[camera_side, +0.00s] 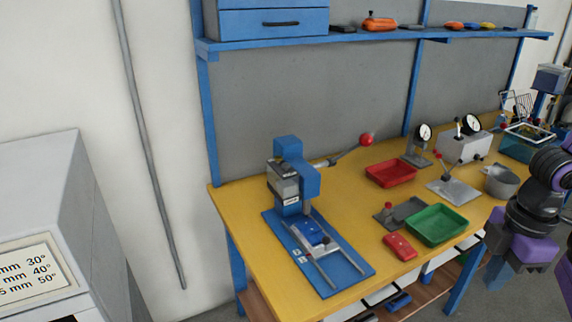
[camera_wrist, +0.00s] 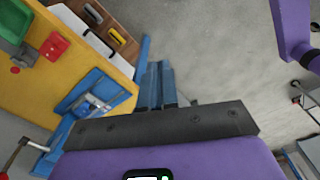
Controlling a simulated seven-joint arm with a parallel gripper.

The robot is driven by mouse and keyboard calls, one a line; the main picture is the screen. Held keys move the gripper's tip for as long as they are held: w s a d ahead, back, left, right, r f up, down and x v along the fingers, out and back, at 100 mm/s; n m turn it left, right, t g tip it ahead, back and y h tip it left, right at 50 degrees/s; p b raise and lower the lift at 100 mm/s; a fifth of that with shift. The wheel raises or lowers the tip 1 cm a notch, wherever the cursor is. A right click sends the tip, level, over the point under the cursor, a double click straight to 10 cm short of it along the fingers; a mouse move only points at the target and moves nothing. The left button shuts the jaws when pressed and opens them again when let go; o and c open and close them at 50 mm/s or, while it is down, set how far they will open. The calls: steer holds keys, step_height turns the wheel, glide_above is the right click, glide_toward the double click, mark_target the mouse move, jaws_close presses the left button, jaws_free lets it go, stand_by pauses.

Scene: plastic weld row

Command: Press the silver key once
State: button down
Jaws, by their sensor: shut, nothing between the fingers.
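I cannot make out a distinct silver key in either view. A small red box (camera_side: 400,246) lies near the bench's front edge, and it also shows in the wrist view (camera_wrist: 53,46); details on its top are too small to read. A blue block (camera_side: 310,232) sits on the blue base plate (camera_side: 345,272) of the press, among silver rails. My gripper (camera_wrist: 158,85) is shut and empty, its blue-grey fingers side by side in the wrist view. In the side view it is at the right edge, off the bench's front and apart from everything on it.
The blue press (camera_side: 290,170) has a lever with a red knob (camera_side: 367,139). A green tray (camera_side: 437,225), red tray (camera_side: 391,174) and dial gauges (camera_side: 424,132) stand on the yellow bench. A lower shelf (camera_wrist: 105,30) holds small items. The floor (camera_wrist: 225,50) before the bench looks open.

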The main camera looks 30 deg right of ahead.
steer(key=w+a+r+m+t+y, duration=0.1)
steer(key=w+a+r+m, duration=0.1)
steer(key=w+a+m, duration=0.3)
steer(key=w+a+r+t, duration=0.1)
steer(key=w+a, duration=0.1)
steer(key=w, duration=0.5)
step_height(320, 180, up, 9)
steer(key=m+t, duration=0.7)
steer(key=m, duration=0.8)
glide_above(289, 166)
steer(key=shift+w+f, duration=0.1)
steer(key=shift+f, duration=4.45)
steer(key=shift+f, duration=0.4)
